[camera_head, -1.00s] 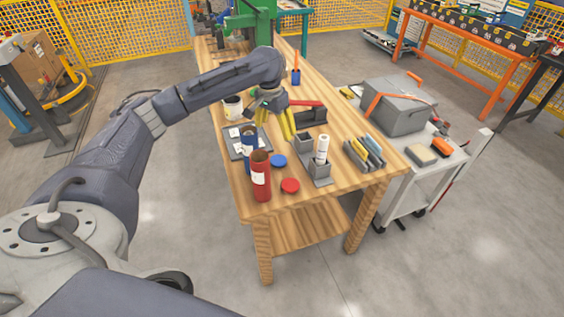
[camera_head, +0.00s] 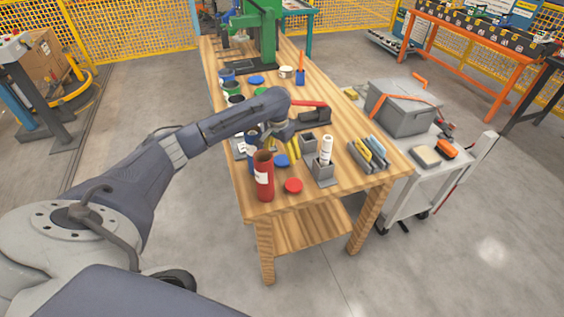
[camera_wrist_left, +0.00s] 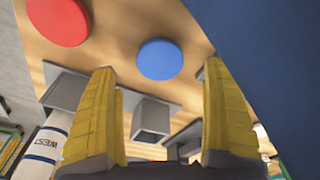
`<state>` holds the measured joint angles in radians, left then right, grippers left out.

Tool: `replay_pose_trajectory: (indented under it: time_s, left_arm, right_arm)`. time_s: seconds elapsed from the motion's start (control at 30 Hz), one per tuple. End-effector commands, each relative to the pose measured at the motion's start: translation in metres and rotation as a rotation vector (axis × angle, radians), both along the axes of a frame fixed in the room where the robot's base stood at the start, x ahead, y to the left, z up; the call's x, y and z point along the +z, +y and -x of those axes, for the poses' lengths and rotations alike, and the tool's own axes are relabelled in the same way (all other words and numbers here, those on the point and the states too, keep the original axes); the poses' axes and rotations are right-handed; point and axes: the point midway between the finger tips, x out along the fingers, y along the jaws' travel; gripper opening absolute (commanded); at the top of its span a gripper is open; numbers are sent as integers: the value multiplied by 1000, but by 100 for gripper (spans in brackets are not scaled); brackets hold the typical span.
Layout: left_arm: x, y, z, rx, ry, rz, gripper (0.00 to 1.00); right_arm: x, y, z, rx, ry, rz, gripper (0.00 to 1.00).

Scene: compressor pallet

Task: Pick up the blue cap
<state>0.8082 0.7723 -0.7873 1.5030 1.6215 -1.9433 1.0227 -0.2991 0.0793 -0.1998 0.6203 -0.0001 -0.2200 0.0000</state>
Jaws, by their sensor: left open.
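A round blue cap (camera_head: 282,160) lies flat on the wooden table, just behind and left of a red cap (camera_head: 293,186). In the left wrist view the blue cap (camera_wrist_left: 160,59) sits ahead of and between my yellow fingertips, apart from them. The red cap (camera_wrist_left: 57,20) shows at its upper left. My left gripper (camera_head: 283,149) is open and empty, above the table and close to the blue cap; it also shows in the wrist view (camera_wrist_left: 160,95). My arm partly hides the table behind it. My right gripper is not in view.
A red cylinder (camera_head: 264,178) and a blue cylinder (camera_head: 252,158) stand left of the caps. Grey holders, one with a white tube (camera_head: 326,151), stand to the right.

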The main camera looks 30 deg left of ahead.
Motion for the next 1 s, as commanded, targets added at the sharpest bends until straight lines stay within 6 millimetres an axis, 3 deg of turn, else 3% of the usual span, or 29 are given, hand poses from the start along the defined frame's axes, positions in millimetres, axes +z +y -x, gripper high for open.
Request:
replay_pose_trajectory:
  time_s: [0.3,0.67,1.0]
  left_arm:
    - [-37,0,0,3,3,1,83]
    - [-42,0,-1,1,1,0,83]
    - [-42,0,-1,1,1,0,46]
  right_arm:
    - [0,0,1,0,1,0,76]
    - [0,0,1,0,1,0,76]
    - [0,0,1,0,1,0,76]
